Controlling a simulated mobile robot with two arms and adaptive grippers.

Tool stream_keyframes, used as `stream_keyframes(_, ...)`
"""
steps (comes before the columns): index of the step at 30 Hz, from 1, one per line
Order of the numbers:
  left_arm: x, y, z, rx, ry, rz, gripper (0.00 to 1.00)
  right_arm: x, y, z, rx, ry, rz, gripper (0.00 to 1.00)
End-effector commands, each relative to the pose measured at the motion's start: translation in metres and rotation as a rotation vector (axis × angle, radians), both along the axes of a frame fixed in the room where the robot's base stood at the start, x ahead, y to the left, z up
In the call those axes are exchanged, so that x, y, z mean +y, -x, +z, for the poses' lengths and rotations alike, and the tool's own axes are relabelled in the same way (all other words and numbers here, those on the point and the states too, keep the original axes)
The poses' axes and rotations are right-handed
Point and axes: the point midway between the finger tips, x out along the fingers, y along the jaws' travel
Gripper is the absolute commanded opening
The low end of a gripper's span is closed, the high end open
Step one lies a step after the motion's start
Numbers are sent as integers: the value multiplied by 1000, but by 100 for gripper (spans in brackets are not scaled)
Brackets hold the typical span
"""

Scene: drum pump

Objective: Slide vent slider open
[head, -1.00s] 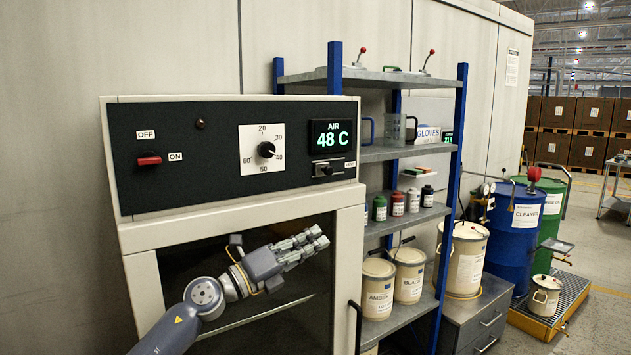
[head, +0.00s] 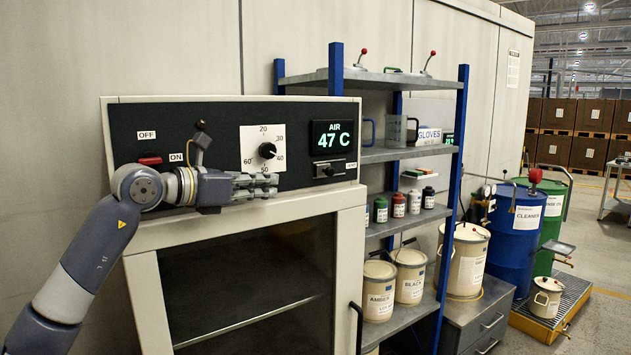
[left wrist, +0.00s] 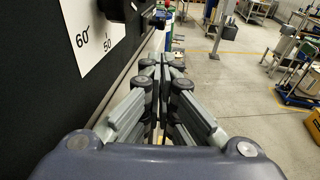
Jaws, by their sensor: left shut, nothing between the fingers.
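The vent slider (head: 329,171) is a small black knob on a light strip marked VENT, below the green AIR display (head: 332,139) that reads 47 C. The knob is toward the left part of its strip. My left gripper (head: 276,187) is shut and empty in front of the panel, below the round dial (head: 267,151) and left of the slider, apart from it. In the left wrist view its fingers (left wrist: 164,70) are together and point along the panel. My right gripper is not in view.
The panel belongs to a cabinet with a dark glass door (head: 250,275) below. A blue-posted shelf (head: 405,152) with tins and bottles stands close on the right.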

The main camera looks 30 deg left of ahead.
Motion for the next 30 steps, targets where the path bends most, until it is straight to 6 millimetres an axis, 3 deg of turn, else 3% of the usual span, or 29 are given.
stream_keyframes(8,-3,-15,2,0,4,-1,0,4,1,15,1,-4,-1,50)
stream_keyframes(24,-24,-103,-10,-2,6,-4,0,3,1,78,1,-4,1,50)
stream_keyframes(30,-29,-125,-8,-1,6,-3,0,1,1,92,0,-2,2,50)
